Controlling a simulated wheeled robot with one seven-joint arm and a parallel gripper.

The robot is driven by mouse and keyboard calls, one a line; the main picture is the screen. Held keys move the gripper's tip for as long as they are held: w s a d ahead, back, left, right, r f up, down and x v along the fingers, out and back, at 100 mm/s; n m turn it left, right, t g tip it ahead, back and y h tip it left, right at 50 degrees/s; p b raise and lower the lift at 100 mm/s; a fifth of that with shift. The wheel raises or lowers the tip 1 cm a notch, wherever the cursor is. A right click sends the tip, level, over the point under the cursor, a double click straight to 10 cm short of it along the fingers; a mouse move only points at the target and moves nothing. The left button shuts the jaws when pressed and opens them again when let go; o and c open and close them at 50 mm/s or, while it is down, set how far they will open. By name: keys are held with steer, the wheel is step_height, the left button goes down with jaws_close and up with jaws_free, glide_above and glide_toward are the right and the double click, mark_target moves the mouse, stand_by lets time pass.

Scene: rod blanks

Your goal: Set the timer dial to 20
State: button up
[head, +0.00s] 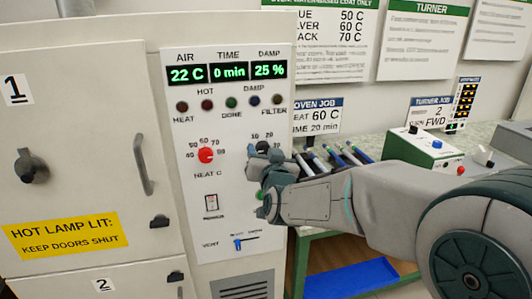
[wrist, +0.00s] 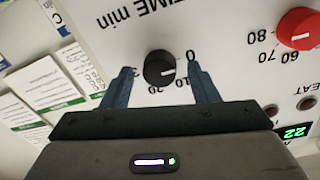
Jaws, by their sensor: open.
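The black timer dial (wrist: 160,68) sits on the white panel, under the upside-down words "TIME min" in the wrist view. Its white mark points right, near the 0; the 10 and 20 marks lie below it there. In the head view the dial is mostly hidden behind my gripper (head: 262,168). My gripper (wrist: 160,72) is open, one blue-grey finger on each side of the dial, with gaps showing between. Whether the fingertips reach the panel's depth is unclear. The time display (head: 230,72) reads 0 min.
An oven job card (head: 316,116) reads 60 C, 20 min.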

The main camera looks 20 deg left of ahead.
steer(key=c, duration=1)
steer(key=shift+o, duration=0.2)
